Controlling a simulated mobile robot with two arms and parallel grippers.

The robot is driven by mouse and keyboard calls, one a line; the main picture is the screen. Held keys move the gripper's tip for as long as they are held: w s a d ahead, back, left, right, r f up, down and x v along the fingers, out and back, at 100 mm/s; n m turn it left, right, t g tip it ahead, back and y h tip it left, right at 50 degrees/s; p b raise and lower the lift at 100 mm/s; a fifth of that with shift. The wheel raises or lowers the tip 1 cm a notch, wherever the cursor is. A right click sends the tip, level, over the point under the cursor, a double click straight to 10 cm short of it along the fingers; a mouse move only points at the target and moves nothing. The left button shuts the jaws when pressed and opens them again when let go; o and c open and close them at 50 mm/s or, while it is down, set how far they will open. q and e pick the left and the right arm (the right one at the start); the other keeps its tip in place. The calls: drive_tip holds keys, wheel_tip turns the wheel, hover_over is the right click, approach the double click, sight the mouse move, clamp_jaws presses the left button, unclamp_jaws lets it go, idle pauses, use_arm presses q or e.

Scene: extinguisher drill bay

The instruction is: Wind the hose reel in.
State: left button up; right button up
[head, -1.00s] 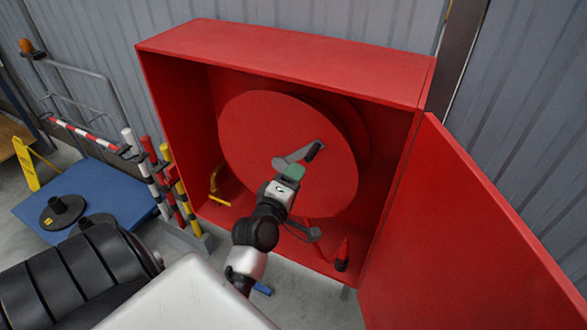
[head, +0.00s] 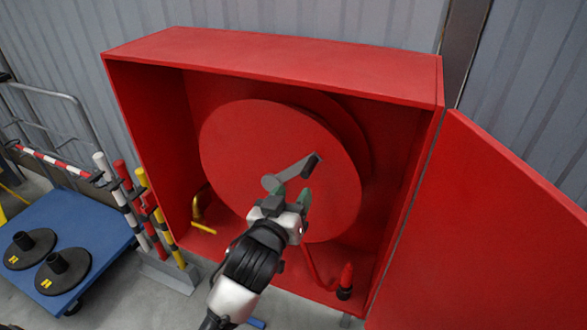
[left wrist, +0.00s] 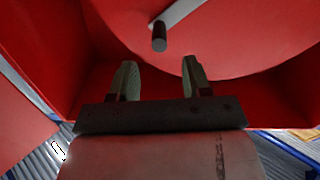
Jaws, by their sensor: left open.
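The red hose reel (head: 240,150) is a large disc inside an open red cabinet (head: 270,48). A grey crank arm (head: 290,173) runs from its hub up to the right and ends in a dark handle (head: 312,164). My left gripper (head: 292,196) is open and empty, just below the crank in the head view. In the left wrist view the handle (left wrist: 159,38) stands beyond and between the two spread green fingertips (left wrist: 158,80), apart from them. A red hose (head: 314,268) hangs at the cabinet's lower right, near a red nozzle (head: 346,276). My right gripper is not in view.
The red cabinet door (head: 480,230) stands open on the right. A yellow pipe (head: 198,215) is at the cabinet's lower left. Striped posts (head: 140,210) in a rack and a blue trolley (head: 80,235) with black bases stand on the left.

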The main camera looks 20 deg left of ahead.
sight(305, 176)
use_arm(q)
drive_tip(key=w, duration=0.2)
drive_tip(key=w+p, duration=0.1)
drive_tip(key=shift+w+d+r, duration=0.1)
drive_tip(key=shift+d+r, duration=0.1)
drive_tip(key=shift+r, duration=0.05)
drive_tip(key=w, duration=0.2)
drive_tip(key=w+p, duration=0.1)
drive_tip(key=w, duration=0.2)
drive_tip(key=shift+w+f, duration=0.2)
drive_tip(key=shift+w, duration=0.5)
drive_tip(key=shift+c, duration=0.9)
drive_tip(key=c, duration=0.7)
clamp_jaws()
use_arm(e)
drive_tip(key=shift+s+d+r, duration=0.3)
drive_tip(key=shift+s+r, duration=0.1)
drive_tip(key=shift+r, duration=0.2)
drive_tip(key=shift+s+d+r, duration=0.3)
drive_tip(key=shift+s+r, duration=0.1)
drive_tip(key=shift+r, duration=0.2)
